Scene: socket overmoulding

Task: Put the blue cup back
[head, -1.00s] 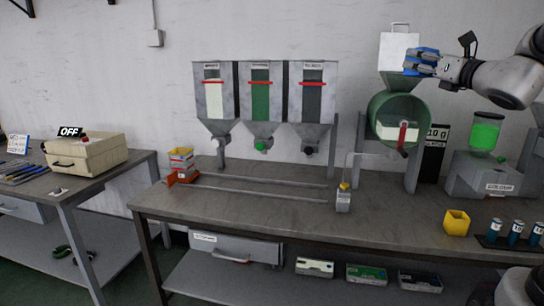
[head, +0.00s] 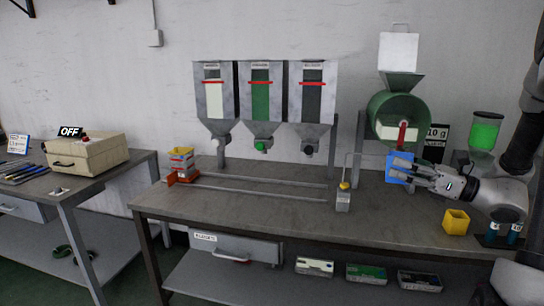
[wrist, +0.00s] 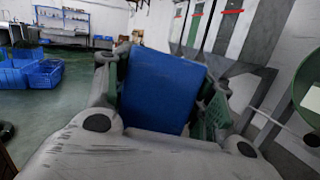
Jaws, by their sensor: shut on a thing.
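The blue cup (head: 399,167) is in my gripper (head: 404,168), just below the green drum of the hopper machine in the head view. My gripper is shut on it, with the fingers coming from the right. In the wrist view the blue cup (wrist: 162,90) fills the space between the two green-padded fingers. I cannot see inside the cup. It appears held above the bench top, but the exact gap cannot be told.
The green drum (head: 384,112) with a red lever stands behind the cup. A rail slide with a yellow-topped post (head: 343,198) is to the left. The bench middle (head: 270,215) is clear.

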